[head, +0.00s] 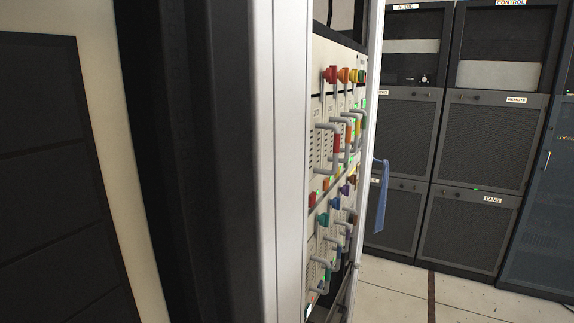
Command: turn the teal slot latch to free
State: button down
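The open rack front (309,150) shows at a steep slant in the middle of the head view, with two rows of pull-handled modules. A teal latch (323,219) sits at the left end of the lower row, above a grey handle with a dark teal grip (327,275). The angle and small size do not show whether the latch is turned. Red, orange and yellow latches (330,75) line the upper row, with a green one (362,76) at its far end. My gripper is not in view.
A pale rack edge (289,160) and a dark column (200,160) stand close on the left. A blue strap (382,205) hangs beyond the modules. Black cabinets (480,130) line the back right. Pale floor (400,290) is clear at lower right.

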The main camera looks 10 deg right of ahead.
aim_at(324, 220)
jog(key=i+l, duration=0.65)
jog(key=l, duration=0.15)
jog(key=i+l, duration=1.35)
jog(key=l, duration=0.25)
jog(key=i+l, duration=0.65)
jog(key=l, duration=0.15)
jog(key=u, duration=0.45)
jog(key=i+l+u, duration=0.1)
jog(key=u, duration=0.3)
jog(key=l+u, duration=0.2)
jog(key=u, duration=0.25)
jog(key=l+u, duration=0.15)
jog(key=u, duration=0.25)
jog(key=i, duration=0.05)
